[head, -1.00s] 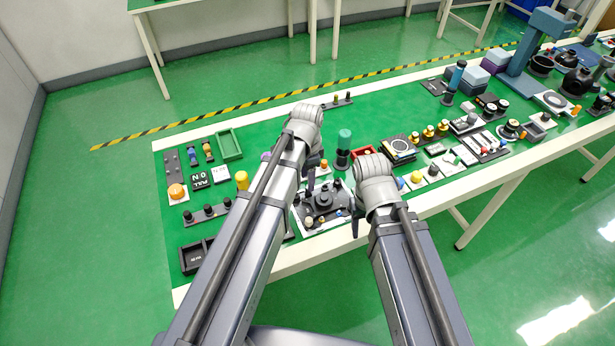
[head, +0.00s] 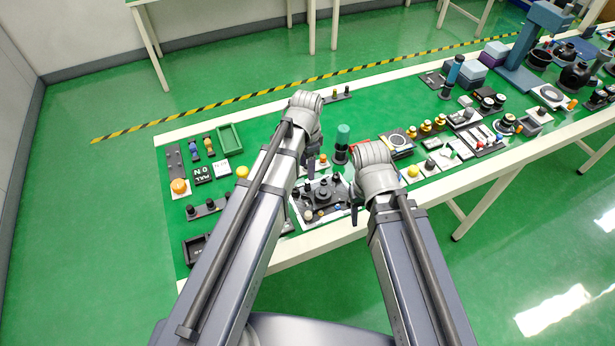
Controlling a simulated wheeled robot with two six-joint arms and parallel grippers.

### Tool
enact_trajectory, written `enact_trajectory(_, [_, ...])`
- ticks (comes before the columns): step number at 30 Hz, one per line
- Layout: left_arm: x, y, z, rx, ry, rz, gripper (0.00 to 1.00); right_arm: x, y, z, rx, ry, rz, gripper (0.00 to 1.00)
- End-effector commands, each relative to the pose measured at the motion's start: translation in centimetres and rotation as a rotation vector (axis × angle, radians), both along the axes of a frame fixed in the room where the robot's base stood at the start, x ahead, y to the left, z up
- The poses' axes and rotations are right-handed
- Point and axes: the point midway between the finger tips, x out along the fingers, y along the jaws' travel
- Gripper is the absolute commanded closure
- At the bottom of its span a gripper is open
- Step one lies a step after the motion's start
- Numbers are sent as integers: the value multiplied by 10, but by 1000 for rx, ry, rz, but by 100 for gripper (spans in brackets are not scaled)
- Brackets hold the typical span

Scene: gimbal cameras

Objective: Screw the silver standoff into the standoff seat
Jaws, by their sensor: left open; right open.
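A white board with dark fixtures (head: 322,194) lies near the table's front edge, between my two arms. Small pale and dark parts stand on it. I cannot tell which is the silver standoff or which is the standoff seat; they are too small or hidden here. My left gripper (head: 309,166) hangs over the back left of this board, partly hidden by its own wrist, and is open. My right gripper (head: 354,206) is open at the board's right edge. I see nothing held in either gripper.
A dark post with a teal top (head: 343,135) stands behind the board. A green tray (head: 230,138), an orange button (head: 179,186) and a black bin (head: 196,247) are on the left. Many fixtures crowd the right. Bare green tabletop (head: 270,125) shows at the back.

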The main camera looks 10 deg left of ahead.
Motion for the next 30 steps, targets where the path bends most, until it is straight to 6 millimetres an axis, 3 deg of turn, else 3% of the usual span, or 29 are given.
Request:
enact_trajectory(9, [1,-2,1,0,0,604,44,0,0,1,0,0,0,44])
enact_trajectory(15, [1,-2,1,0,0,908,44,0,0,1,0,0,0,44])
enact_trajectory(20, [1,-2,1,1,0,1001,44,0,0,1,0,0,0,44])
enact_trajectory(30, [1,-2,-8,1,0,1007,44,0,0,-8,0,0,0,44])
